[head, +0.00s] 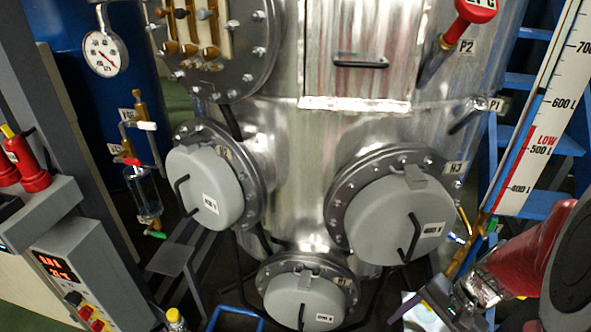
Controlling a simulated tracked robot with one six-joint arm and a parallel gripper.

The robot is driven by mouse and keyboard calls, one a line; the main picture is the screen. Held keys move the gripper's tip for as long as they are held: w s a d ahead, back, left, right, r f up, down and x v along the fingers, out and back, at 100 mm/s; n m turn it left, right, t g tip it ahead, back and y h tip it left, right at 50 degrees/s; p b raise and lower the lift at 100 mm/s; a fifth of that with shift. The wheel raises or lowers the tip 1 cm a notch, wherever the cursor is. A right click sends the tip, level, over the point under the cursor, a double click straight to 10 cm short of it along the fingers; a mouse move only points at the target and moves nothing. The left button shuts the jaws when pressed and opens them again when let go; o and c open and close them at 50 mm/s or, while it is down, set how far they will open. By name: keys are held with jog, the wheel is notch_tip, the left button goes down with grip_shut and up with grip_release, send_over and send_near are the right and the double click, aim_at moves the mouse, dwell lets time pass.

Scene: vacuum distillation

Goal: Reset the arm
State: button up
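My arm enters at the lower right, with red and dark grey links. My gripper (447,300) is at the end of it, low in the head view, in front of the steel vessel (290,130) and below the right-hand grey hatch (395,220). Its dark parts are small and partly mixed with things behind, so the opening between its fingers cannot be made out. No held object can be made out.
Two more grey hatches, at left (212,175) and bottom (303,303), stick out from the vessel. A control box (75,270) stands at left. A blue ladder (545,145) and a level scale (540,120) are at right. A red-handled valve (473,12) is above.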

jog(key=a+r+n+t+h, duration=0.2)
jog(key=a+r+n, duration=0.3)
jog(key=r, duration=0.4)
jog(key=w+a+r+n+t+h, duration=0.1)
jog(key=a+r+n+t+h, duration=0.1)
jog(key=a+r+n, duration=0.4)
notch_tip(320, 180, up, 4)
jog(key=shift+w+a+r+n+t+h, duration=0.25)
jog(key=shift+a+t, duration=0.35)
jog(key=shift+a, duration=0.35)
